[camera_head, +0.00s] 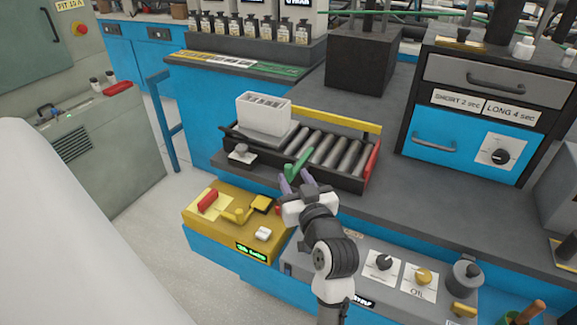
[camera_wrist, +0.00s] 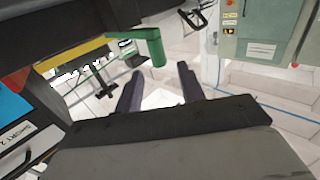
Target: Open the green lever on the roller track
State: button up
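The green lever (camera_head: 299,162) stands at the front edge of the roller track (camera_head: 352,157), near the track's middle. In the wrist view the green lever (camera_wrist: 152,47) reaches in from the left and ends in a thicker grip, above the gap between my fingertips. My gripper (camera_head: 296,182) is open and empty just in front of the lever. Its two purple-grey fingers (camera_wrist: 158,82) show well apart in the wrist view, with the lever's end beyond their tips. I see no contact. The lever's base is partly hidden behind the track's front edge and my fingers.
A white box (camera_head: 264,112) sits on a grey block at the track's left end. A yellow bar (camera_head: 323,120) runs behind the rollers and a red end piece (camera_head: 372,163) closes the right. A yellow control box (camera_head: 222,228) stands below left. Grey counter lies clear to the right.

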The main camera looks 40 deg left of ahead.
aim_at(290, 170)
jog(key=p+x, duration=0.1)
jog(key=x, duration=0.4)
jog(key=shift+w+a, duration=0.1)
grip_shut()
jog(key=shift+f, duration=0.1)
